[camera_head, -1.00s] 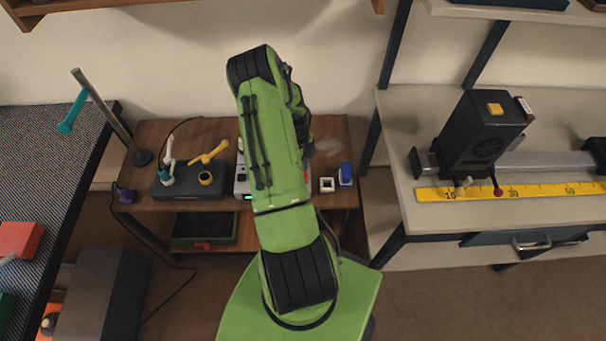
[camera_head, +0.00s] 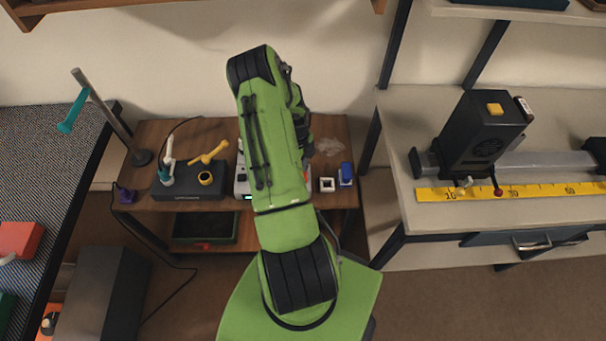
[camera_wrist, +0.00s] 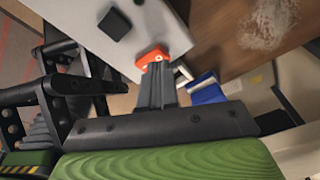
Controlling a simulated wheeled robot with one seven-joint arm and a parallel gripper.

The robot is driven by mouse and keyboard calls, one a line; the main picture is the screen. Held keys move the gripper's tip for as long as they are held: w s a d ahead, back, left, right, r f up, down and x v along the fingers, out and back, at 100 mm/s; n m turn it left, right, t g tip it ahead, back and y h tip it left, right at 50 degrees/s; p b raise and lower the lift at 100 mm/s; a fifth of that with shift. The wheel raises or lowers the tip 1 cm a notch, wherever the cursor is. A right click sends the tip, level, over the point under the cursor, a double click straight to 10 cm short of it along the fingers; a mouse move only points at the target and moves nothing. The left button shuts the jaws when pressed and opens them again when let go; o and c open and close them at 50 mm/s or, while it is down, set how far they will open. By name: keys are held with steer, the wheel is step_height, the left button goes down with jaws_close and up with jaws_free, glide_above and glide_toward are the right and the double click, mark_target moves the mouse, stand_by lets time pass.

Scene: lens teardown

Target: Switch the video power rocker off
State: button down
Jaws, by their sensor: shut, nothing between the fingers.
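A pale grey box (camera_head: 241,182) stands on the wooden bench, mostly hidden behind my arm in the head view. Its grey top (camera_wrist: 90,48) also shows in the wrist view. A small red-orange part with light spots, which looks like the rocker (camera_wrist: 151,56), sits at the box's edge. My gripper (camera_wrist: 156,68) is shut and empty. Its fingertips overlap the lower side of the red-orange part in the wrist view; I cannot tell whether they touch it. The gripper is hidden behind my arm in the head view.
A black square block (camera_wrist: 115,23) is on the box top. A white square frame (camera_head: 327,185) and a blue object (camera_head: 346,174) stand right of the box. A dark case (camera_head: 190,194) with a yellow tool (camera_head: 208,153) is to the left.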

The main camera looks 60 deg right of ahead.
steer(key=shift+f+b, duration=0.8)
steer(key=shift+b, duration=0.05)
stand_by(0.3)
steer(key=shift+r+p, duration=1.75)
steer(key=shift+r, duration=1.8)
